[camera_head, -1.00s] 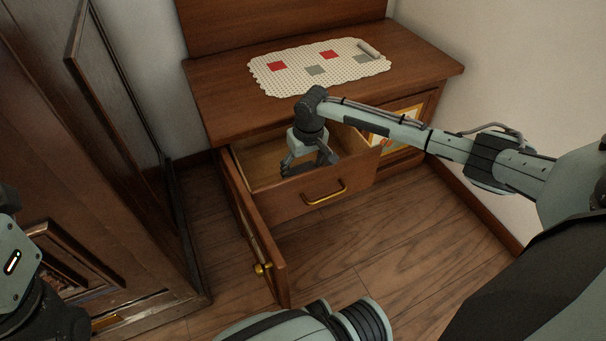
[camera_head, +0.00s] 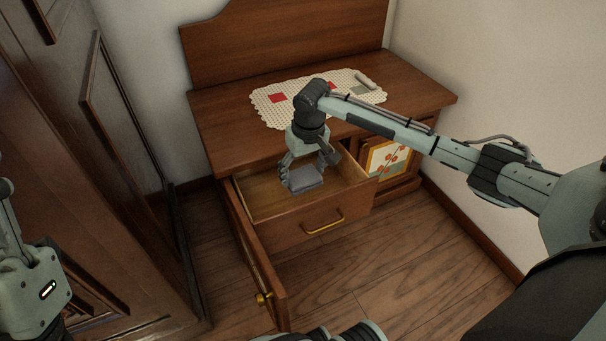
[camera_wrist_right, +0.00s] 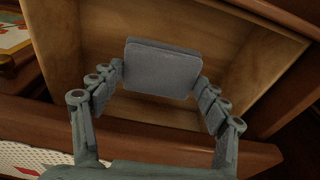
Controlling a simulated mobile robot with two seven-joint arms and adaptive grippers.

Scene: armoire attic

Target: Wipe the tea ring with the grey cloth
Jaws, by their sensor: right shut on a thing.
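The folded grey cloth (camera_head: 305,179) is held between the fingers of my right gripper (camera_head: 307,171), above the open drawer (camera_head: 262,196). In the right wrist view the cloth (camera_wrist_right: 162,68) sits flat between the two fingertips, with the drawer's interior behind it. My right gripper is shut on it. The tea ring cannot be made out in any view. Part of my left arm (camera_head: 35,290) shows at the left edge; its fingers are out of view.
The cabinet top (camera_head: 225,115) carries a white dotted runner (camera_head: 275,110) with red and grey squares and a small roll (camera_head: 365,79). A tall dark armoire (camera_head: 90,150) stands at left.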

